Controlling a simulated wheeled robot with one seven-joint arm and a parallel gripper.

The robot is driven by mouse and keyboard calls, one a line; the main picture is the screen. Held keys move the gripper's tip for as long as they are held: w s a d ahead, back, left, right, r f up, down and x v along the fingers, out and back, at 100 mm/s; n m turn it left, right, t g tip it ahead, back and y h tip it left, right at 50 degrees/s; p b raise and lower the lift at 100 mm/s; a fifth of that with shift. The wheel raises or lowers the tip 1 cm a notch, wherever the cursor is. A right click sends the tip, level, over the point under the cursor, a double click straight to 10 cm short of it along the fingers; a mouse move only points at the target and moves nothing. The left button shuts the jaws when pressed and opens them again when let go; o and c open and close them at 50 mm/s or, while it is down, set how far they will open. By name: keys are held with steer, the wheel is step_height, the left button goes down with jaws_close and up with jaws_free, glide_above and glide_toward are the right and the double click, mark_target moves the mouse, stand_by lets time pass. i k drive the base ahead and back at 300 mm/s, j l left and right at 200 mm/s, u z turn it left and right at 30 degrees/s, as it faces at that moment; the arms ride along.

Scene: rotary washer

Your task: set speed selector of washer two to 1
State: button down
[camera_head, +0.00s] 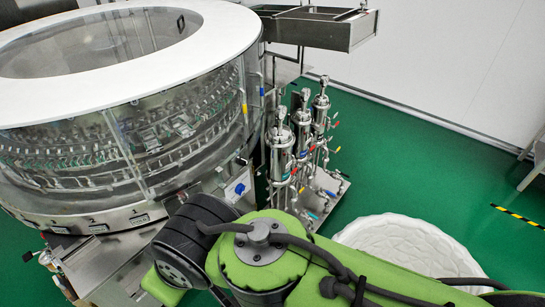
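The large round washer (235,65) fills the upper left, with a white ring top, clear side panels and a steel lower body. A small blue and white part (240,187), like a switch, sits low on its right side, just above my green arm. I cannot tell whether it is the speed selector, nor read any setting. Small dark-marked labels (97,222) run along the washer's lower front rim; their text is too small to read surely. My arm crosses the bottom of the view and hides part of the washer's base. My gripper is not visible.
Several steel filter cylinders (280,152) with pipes and coloured valve handles stand right of the washer. A white round ribbed object (405,246) is at lower right, partly behind my arm. Green floor (400,160) is open toward the white wall. A steel tray (318,28) juts out at the top.

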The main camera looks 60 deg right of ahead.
mark_target(243, 162)
steer(key=z, duration=1.75)
